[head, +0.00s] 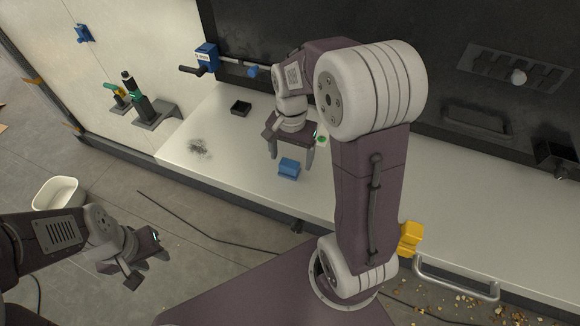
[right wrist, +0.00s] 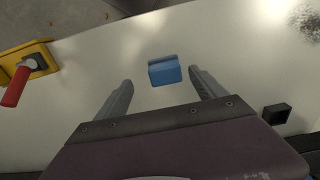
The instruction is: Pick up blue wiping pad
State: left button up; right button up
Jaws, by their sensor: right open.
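The blue wiping pad (head: 289,168) lies on the pale worktop near its front edge. In the right wrist view the pad (right wrist: 164,70) sits ahead of and between the two fingers, apart from both. My right gripper (head: 291,164) is open and empty, above the worktop just behind the pad, with its fingers pointing down. In the right wrist view its fingers (right wrist: 161,88) are spread wide. My left gripper (head: 146,262) hangs over the floor at the lower left, away from the worktop. I cannot tell its jaw opening.
A dark smudge (head: 199,148) and a small black tray (head: 241,108) are on the worktop left of my right gripper. A white bin (head: 58,196) stands on the floor.

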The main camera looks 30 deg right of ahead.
aim_at(289, 162)
jog(key=shift+w+f+p, duration=0.3)
jog(key=shift+w+f, duration=0.35)
jog(key=shift+f, duration=0.1)
notch_tip(289, 162, down, 3)
jog(key=shift+f+p, duration=0.1)
jog(key=shift+p, duration=0.35)
jog(key=shift+s+f, duration=0.25)
jog(key=shift+f, duration=0.25)
jog(key=shift+w, duration=0.2)
jog(key=c, duration=1.5)
pick_arm(q)
jog(key=shift+w+r, duration=0.5)
jog(key=shift+r, duration=0.2)
pick_arm(e)
jog(key=shift+s, duration=0.1)
jog(key=shift+r, duration=0.1)
